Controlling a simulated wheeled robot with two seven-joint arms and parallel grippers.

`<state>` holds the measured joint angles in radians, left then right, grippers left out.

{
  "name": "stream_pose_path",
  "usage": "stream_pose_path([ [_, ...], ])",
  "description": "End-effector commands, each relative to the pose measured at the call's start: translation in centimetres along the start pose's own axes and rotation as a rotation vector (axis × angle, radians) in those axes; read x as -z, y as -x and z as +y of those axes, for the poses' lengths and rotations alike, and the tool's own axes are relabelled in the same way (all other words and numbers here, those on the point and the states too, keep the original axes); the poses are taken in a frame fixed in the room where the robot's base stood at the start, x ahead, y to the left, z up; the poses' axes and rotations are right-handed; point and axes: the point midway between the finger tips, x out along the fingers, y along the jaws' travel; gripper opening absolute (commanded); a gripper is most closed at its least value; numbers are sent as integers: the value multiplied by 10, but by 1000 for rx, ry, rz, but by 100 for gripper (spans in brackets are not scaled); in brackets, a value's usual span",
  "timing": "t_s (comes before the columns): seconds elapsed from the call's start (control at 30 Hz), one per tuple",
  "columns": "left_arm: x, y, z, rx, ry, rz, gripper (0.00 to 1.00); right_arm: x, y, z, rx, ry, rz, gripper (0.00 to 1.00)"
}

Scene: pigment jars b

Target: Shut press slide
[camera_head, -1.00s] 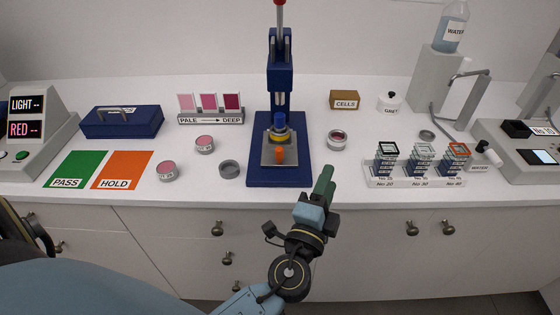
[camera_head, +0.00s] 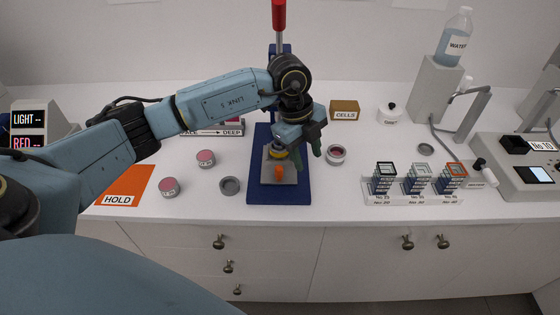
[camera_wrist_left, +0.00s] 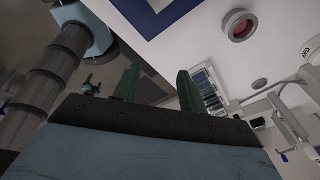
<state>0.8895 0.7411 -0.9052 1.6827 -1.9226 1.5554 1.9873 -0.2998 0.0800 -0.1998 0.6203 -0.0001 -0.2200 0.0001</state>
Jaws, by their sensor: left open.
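The press (camera_head: 254,190) has a blue base, a blue column and a red-topped lever (camera_head: 279,16). Its grey slide plate (camera_head: 267,179) with an orange knob (camera_head: 278,172) lies at the front of the base. My left gripper (camera_head: 308,156) is over the right side of the press, right of the knob, fingers pointing down, and hides much of the column. Its green fingers also show in the left wrist view (camera_wrist_left: 158,88), apart with nothing between them. The blue base edge (camera_wrist_left: 150,14) is at the top there. My right gripper is not in view.
A pink-filled jar (camera_head: 336,155) stands just right of the gripper. Pink jars (camera_head: 168,187) and a grey ring-like dish (camera_head: 229,186) stand left of the press. A rack of sample blocks (camera_head: 418,196) is at right. My left arm covers the back left counter.

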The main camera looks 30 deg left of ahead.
Motion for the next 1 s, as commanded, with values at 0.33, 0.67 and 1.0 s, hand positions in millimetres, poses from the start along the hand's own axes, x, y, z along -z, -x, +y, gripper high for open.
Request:
stream_pose_path([
  [0.33, -61, 44, 23, -127, 249, -216, 42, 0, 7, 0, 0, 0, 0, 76],
  [0.67, -71, -15, 32, -128, 246, -212, 42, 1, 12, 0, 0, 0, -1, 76],
  [1.0, -82, -70, 40, -126, 243, -212, 42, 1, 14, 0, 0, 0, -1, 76],
])
